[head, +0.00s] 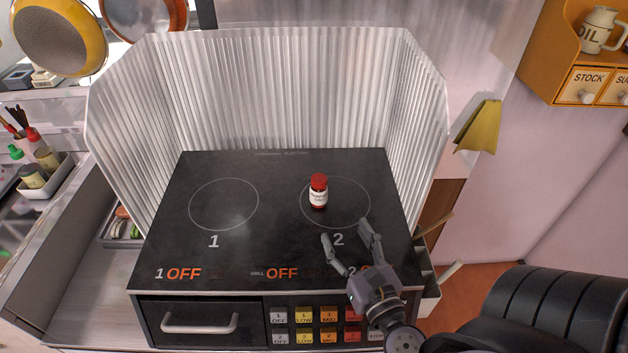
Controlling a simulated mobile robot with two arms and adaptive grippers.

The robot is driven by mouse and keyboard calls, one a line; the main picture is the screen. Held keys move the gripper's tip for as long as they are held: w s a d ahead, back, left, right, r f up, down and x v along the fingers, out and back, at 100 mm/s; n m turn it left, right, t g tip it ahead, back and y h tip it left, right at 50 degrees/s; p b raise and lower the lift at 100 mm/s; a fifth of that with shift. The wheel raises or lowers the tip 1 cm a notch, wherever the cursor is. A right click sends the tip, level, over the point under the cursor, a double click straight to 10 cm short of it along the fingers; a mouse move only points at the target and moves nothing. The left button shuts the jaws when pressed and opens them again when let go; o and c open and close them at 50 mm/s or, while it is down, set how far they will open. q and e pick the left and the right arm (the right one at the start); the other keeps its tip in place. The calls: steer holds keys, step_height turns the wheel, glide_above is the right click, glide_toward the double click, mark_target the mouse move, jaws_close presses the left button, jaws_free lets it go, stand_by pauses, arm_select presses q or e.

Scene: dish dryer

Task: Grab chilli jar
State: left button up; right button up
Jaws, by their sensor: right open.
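The chilli jar (318,192) is a small red jar with a red lid and a white label. It stands upright on the black stove top (270,235), at the left part of the ring marked 2. My right gripper (347,230) is open and empty, in front of the jar and a little to its right, with its fingers pointing toward the back. It appears apart from the jar. My left gripper is not in view.
A corrugated metal screen (270,90) encloses the back and sides of the stove. The ring marked 1 (224,205) is bare. A drawer handle (200,323) and coloured buttons (316,325) are on the front. A yellow wall cabinet (560,70) is at upper right.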

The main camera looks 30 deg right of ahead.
steer(key=p, duration=0.3)
glide_toward(322, 193)
steer(key=shift+w+d+r, duration=0.2)
steer(key=shift+w+r, duration=0.2)
steer(key=shift+w, duration=0.2)
steer(key=x, duration=0.1)
steer(key=p+x, duration=0.1)
steer(key=x, duration=0.2)
steer(key=shift+w+d+f, duration=0.1)
steer(key=shift+w+f, duration=0.2)
steer(key=shift+w, duration=0.1)
steer(key=shift+p+x, duration=0.4)
steer(key=shift+x, duration=0.45)
steer(key=x, duration=0.3)
steer(key=p+x, duration=0.1)
steer(key=shift+w+f, duration=0.35)
steer(key=shift+w, duration=0.05)
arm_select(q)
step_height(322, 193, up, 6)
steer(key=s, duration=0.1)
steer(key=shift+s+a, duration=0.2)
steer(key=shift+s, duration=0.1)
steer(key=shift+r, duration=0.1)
arm_select(e)
steer(key=shift+c, duration=0.2)
steer(key=c, duration=1.2)
steer(key=shift+c, duration=0.4)
